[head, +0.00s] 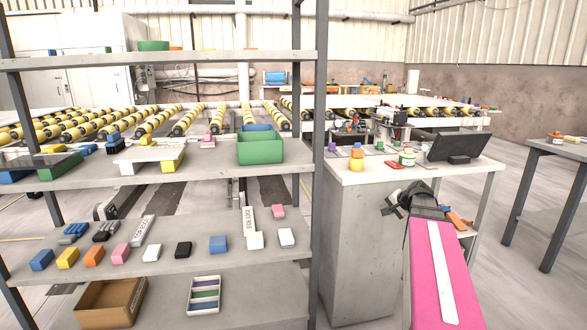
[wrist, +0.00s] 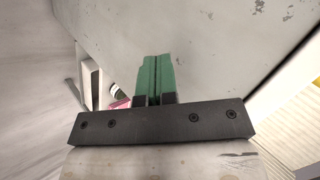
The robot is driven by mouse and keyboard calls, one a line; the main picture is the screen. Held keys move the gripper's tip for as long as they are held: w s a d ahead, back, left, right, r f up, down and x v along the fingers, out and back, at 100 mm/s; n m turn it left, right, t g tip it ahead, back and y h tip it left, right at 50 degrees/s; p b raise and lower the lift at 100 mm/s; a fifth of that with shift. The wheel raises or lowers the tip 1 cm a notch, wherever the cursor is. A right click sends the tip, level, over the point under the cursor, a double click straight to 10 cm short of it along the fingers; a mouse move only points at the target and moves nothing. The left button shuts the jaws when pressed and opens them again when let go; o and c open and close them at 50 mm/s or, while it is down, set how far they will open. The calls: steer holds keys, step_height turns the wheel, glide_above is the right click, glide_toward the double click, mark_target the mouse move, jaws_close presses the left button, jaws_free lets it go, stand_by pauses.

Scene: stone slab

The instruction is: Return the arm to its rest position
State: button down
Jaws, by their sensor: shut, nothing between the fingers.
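My arm (head: 437,270), a pink link with a white stripe, rises from the lower right of the head view in front of the grey counter. Its black wrist end is beside the counter's right part, below the top. In the wrist view, the two green fingers of my gripper (wrist: 155,62) are pressed together with nothing between them. A black bar with screws crosses below them. A plain grey surface with chipped spots fills the upper middle of the wrist view, beyond the fingers; I cannot tell how far off it is.
The grey counter (head: 365,240) carries a dark screen (head: 460,146), a jar (head: 407,157) and small blocks. A shelf rack (head: 170,255) with blocks, a green bin (head: 260,148) and a cardboard box (head: 111,303) stands left. A grey table (head: 565,148) stands right, with open floor between.

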steer(key=s+a+f+n+g+h, duration=0.4)
steer(key=s+a+f+n+g, duration=0.3)
steer(key=s+a+f, duration=1.1)
step_height(320, 180, down, 2)
steer(key=shift+s+f+n+g, duration=0.1)
steer(key=shift+s+n+g, duration=0.3)
steer(key=shift+s+n, duration=0.5)
steer(key=shift+w+a, duration=0.1)
